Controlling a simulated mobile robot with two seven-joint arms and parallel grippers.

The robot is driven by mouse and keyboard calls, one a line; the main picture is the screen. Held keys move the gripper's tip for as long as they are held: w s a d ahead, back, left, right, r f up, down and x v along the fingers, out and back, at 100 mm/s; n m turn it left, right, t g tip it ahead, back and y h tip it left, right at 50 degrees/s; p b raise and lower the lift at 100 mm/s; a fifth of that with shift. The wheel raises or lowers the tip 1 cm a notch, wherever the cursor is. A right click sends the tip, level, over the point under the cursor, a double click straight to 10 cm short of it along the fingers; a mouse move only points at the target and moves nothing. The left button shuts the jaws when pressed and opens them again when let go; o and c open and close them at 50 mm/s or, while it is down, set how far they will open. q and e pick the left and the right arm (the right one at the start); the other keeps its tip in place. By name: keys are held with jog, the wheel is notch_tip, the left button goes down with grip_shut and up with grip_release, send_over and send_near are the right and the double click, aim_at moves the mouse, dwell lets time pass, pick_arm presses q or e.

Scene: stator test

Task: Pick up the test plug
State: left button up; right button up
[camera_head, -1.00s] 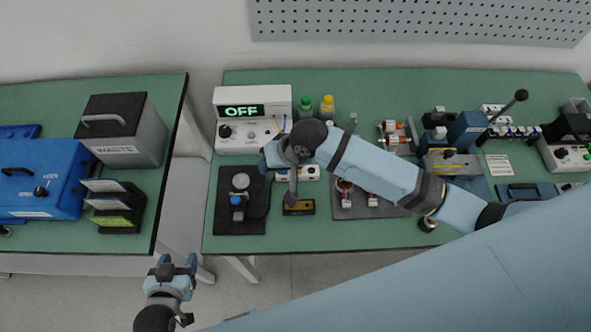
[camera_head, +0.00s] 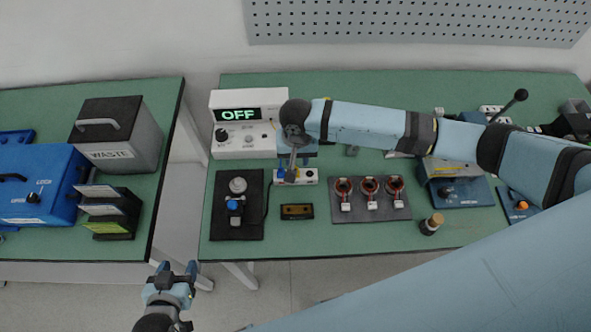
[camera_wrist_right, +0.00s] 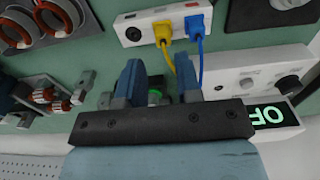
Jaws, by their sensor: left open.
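A white socket box (camera_head: 307,176) stands on the green bench in front of the OFF unit. In the right wrist view the box (camera_wrist_right: 142,31) holds a yellow plug (camera_wrist_right: 168,28) and a blue plug (camera_wrist_right: 196,26), each with a cable. I cannot tell which is the test plug. My right gripper (camera_head: 291,170) hangs over the box in the head view; its fingers (camera_wrist_right: 158,62) are apart, with no plug between them. My left gripper (camera_head: 176,268) is open and empty, in front of the gap between the benches.
The OFF unit (camera_head: 232,142) stands behind the socket box. A dark mat (camera_head: 222,222) lies left, a small dark-yellow block (camera_head: 297,212) in front, and a plate with three copper-wound stators (camera_head: 386,208) right.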

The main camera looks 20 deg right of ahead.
aim_at(296, 169)
jog(key=shift+a+f+p, duration=0.2)
jog(key=shift+f+p, duration=0.25)
jog(key=shift+f, duration=2.45)
grip_shut()
